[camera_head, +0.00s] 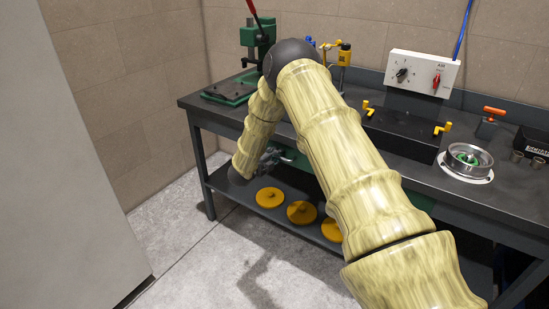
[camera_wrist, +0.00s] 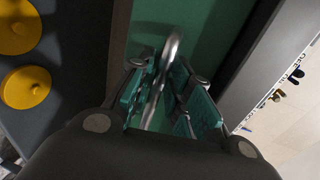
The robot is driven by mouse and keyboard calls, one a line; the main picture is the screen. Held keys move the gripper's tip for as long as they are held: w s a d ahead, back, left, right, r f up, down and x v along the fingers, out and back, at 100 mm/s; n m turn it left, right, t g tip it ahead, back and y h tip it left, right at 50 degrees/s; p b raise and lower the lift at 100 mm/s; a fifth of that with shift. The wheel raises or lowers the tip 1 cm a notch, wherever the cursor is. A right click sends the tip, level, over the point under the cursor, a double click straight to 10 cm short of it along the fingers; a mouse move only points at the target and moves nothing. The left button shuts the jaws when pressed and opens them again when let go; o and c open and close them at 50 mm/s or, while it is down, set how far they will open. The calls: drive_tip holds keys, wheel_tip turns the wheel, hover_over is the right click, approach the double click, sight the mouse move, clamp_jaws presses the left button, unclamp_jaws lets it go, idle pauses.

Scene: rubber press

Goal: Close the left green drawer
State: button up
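The left green drawer (camera_head: 292,156) sits under the bench top and is mostly hidden behind my arm in the head view. Its green front (camera_wrist: 205,25) fills the upper middle of the wrist view, with a curved metal handle (camera_wrist: 170,50) on it. My gripper (camera_wrist: 168,85) has its teal fingers apart, one on each side of the handle. I cannot tell whether either finger touches it. In the head view my gripper (camera_head: 270,157) is small beside the drawer front. How far the drawer stands out is not clear.
Several yellow discs (camera_head: 301,212) lie on the lower shelf (camera_head: 228,186), below my gripper. The bench top (camera_head: 385,150) carries a green press (camera_head: 250,40), a white control box (camera_head: 422,72) and a round metal fixture (camera_head: 467,160). Floor to the left of the bench is clear.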

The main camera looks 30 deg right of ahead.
drive_tip(key=shift+o, duration=0.4)
drive_tip(key=shift+s+a, duration=0.1)
drive_tip(key=shift+a, duration=0.1)
drive_tip(key=shift+s+a, duration=0.1)
drive_tip(key=shift+a, duration=0.2)
drive_tip(key=v, duration=1.1)
